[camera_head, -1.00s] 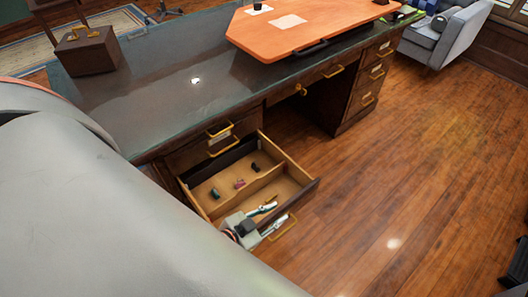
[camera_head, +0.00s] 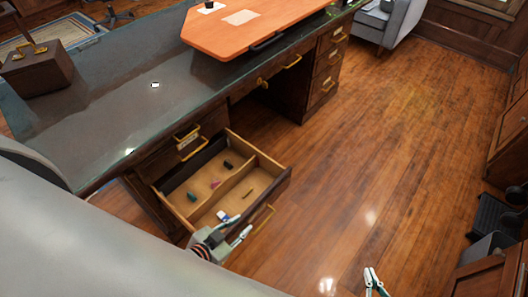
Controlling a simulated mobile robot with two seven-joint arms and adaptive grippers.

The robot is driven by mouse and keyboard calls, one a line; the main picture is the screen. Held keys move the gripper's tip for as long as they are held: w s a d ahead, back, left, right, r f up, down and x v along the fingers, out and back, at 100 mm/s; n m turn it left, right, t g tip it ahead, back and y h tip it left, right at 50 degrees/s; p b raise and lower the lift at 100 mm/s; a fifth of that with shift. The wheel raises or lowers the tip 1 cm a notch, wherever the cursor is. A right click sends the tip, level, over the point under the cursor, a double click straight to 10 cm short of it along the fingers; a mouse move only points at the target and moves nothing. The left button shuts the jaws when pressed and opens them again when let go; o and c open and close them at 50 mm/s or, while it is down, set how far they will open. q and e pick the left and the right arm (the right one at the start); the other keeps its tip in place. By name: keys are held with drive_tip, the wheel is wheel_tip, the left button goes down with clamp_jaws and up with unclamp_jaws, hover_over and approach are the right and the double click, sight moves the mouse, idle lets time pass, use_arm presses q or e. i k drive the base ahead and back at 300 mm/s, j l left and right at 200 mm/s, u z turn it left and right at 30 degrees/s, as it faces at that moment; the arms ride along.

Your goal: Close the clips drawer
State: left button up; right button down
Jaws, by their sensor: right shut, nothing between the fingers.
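A wooden desk drawer (camera_head: 290,178) is pulled out from the left end of the desk. It is divided inside and holds several small items, among them a pink one (camera_head: 215,183) and a dark one (camera_head: 228,164). Its brass handle (camera_head: 263,220) is on the front face. My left gripper (camera_head: 245,222) is open at the drawer's near front corner, close to the handle; I cannot tell whether it touches. My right gripper (camera_head: 372,277) is shut and empty at the bottom edge, above the floor, well apart from the drawer.
The desk (camera_head: 120,115) has a dark glossy top with a wooden box (camera_head: 38,72) and an orange board (camera_head: 250,25). A shut drawer with a brass handle (camera_head: 187,140) sits above the open one. The wooden floor (camera_head: 390,150) to the right is clear. Cabinets (camera_head: 510,130) stand at the right edge.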

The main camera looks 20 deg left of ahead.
sight(269, 179)
drive_tip(key=u, duration=0.7)
